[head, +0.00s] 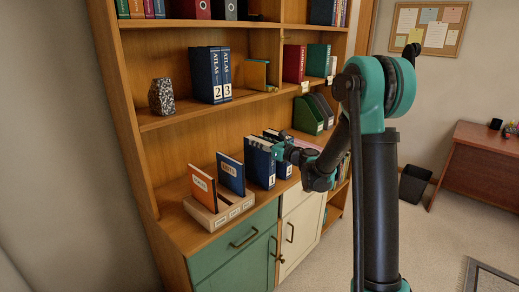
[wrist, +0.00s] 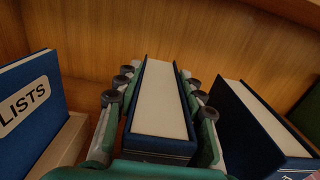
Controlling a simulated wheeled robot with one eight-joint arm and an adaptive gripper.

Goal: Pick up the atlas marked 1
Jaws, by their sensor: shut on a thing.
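The blue atlas marked 1 (head: 258,163) stands upright on the cabinet top in the head view, with its numbered spine facing out. In the wrist view its pale page block (wrist: 161,100) lies between the two fingers. My gripper (wrist: 160,84) is shut on this atlas from above, one finger along each cover. In the head view my gripper (head: 281,152) partly shows beside the atlas's upper edge. I cannot tell whether the atlas's foot touches the cabinet top.
Another blue volume (wrist: 258,125) stands close on the right. On the left, a blue LISTS book (head: 231,173) and an orange book (head: 202,186) stand in a pale holder (head: 217,212). Atlases 2 and 3 (head: 209,74) stand on the shelf above, near a speckled vase (head: 161,96).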

